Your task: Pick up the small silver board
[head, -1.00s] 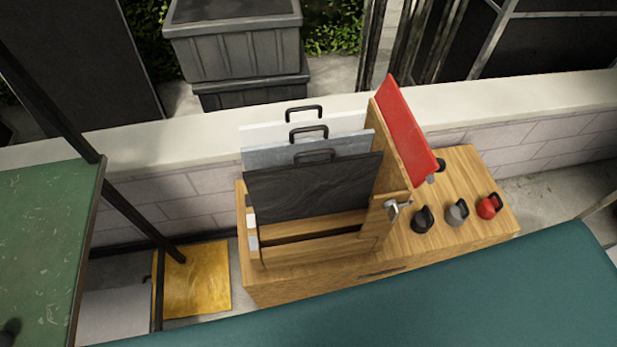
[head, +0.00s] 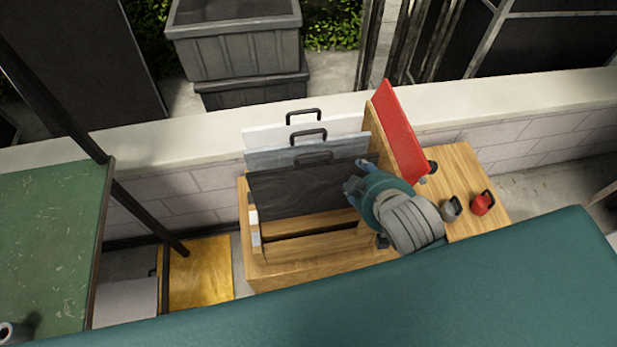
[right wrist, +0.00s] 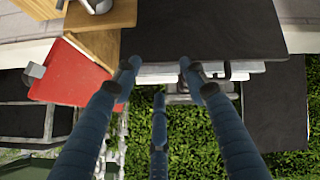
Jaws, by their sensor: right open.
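The silver-grey board (head: 270,158) stands upright in a wooden rack (head: 290,247), between a white board (head: 262,134) behind it and a black board (head: 300,190) in front. It has a black handle on top; the black board hides its lower part. My right gripper (head: 352,192) is at the right end of the black board, open and empty. In the right wrist view its blue fingers (right wrist: 160,70) are spread, with the dark board beyond them and pale board edges near the tips. I cannot tell which pale edge is the silver board. My left gripper is not in view.
A red board (head: 400,130) leans on the rack's right side. Grey and red weights (head: 482,203) with handles stand on the wooden top at right. A low wall (head: 200,152) runs behind, with grey bins (head: 240,45) beyond. A green table (head: 50,240) is at left.

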